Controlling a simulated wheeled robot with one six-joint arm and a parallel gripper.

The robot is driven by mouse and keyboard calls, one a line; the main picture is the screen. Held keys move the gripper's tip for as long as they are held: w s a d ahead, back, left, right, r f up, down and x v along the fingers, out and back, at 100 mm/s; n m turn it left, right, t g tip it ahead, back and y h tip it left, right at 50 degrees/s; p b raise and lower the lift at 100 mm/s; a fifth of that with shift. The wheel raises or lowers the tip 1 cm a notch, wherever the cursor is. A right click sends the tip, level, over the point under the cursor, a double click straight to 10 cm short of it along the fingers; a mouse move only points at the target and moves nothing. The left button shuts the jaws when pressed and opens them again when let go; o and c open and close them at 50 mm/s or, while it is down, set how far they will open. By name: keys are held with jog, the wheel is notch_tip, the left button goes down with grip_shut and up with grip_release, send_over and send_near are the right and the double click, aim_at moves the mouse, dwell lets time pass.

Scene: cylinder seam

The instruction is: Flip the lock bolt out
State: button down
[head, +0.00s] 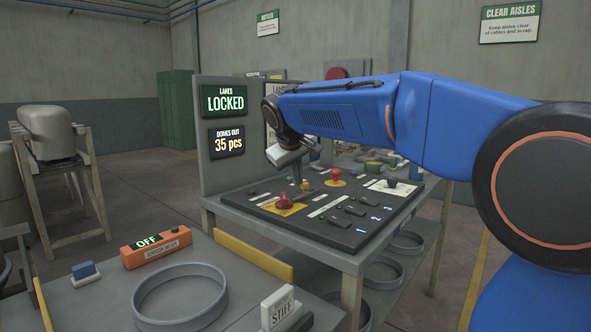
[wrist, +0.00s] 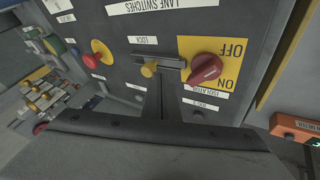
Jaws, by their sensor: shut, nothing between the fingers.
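The lock bolt has a yellow knob (wrist: 149,69) on a dark slide (wrist: 172,61) under a LOCK label in the wrist view. The knob sits at the slide's left part. My gripper (wrist: 159,82) is shut and empty, with its dark fingers pointing at the panel just below the slide. I cannot tell whether the fingertips touch the bolt.
A red isolator knob (wrist: 206,69) on a yellow OFF/ON plate is close right of the bolt. A red button (wrist: 91,61) is to its left. A screen (head: 224,100) reads LANES LOCKED. An orange meter (head: 156,247) reads OFF. A grey ring (head: 180,296) lies in front.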

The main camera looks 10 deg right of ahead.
aim_at(305, 184)
jog(key=shift+x, duration=1.05)
jog(key=shift+d, duration=0.1)
jog(key=w+d, duration=0.2)
jog(key=shift+d, duration=0.3)
jog(key=shift+r, duration=0.2)
jog(key=shift+s+a+r, duration=0.1)
jog(key=shift+s+r, duration=0.05)
jog(key=shift+r, duration=0.15)
jog(key=v, duration=1.6)
jog(key=shift+s, duration=0.25)
jog(key=shift+s+a+r, duration=0.1)
jog(key=shift+a, duration=0.05)
